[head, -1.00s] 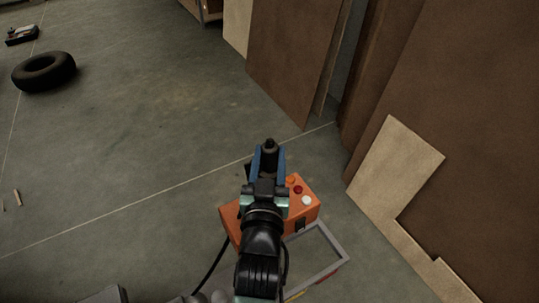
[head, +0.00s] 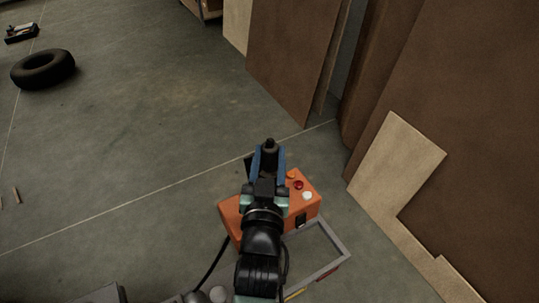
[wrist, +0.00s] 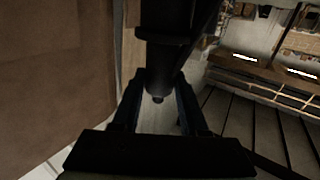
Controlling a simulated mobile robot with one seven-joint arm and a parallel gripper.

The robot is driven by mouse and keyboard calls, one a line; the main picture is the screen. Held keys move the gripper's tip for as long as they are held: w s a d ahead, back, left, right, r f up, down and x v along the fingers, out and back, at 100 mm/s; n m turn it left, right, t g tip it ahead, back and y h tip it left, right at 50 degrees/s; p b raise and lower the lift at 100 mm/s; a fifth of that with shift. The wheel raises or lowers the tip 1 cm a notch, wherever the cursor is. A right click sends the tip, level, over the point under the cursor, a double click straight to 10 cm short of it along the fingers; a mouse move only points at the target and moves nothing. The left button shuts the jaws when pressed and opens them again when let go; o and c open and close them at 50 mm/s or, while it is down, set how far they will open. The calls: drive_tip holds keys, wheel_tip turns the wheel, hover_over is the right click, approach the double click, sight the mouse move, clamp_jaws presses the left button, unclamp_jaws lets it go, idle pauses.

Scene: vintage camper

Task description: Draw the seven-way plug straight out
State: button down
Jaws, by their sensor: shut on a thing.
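My gripper (head: 268,160) has its blue fingers closed around a black cylindrical plug (head: 270,145). The plug's rounded end pokes out beyond the fingertips in the head view. In the wrist view the black plug (wrist: 168,35) runs down between the two fingers (wrist: 160,97), one on each side. No socket can be made out around the plug in either view. I cannot tell whether its far end touches anything.
An orange box (head: 312,190) with red and white buttons sits below my gripper, beside a grey frame (head: 336,242). A black cable (head: 211,264) runs from it. Brown panels (head: 480,110) stand at right. A tyre (head: 43,68) lies far left; the middle floor is clear.

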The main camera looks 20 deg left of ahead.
drive_tip(key=shift+r, duration=0.2)
drive_tip(key=shift+r+p, duration=1.8)
drive_tip(key=shift+r, duration=0.1)
drive_tip(key=shift+f, duration=0.1)
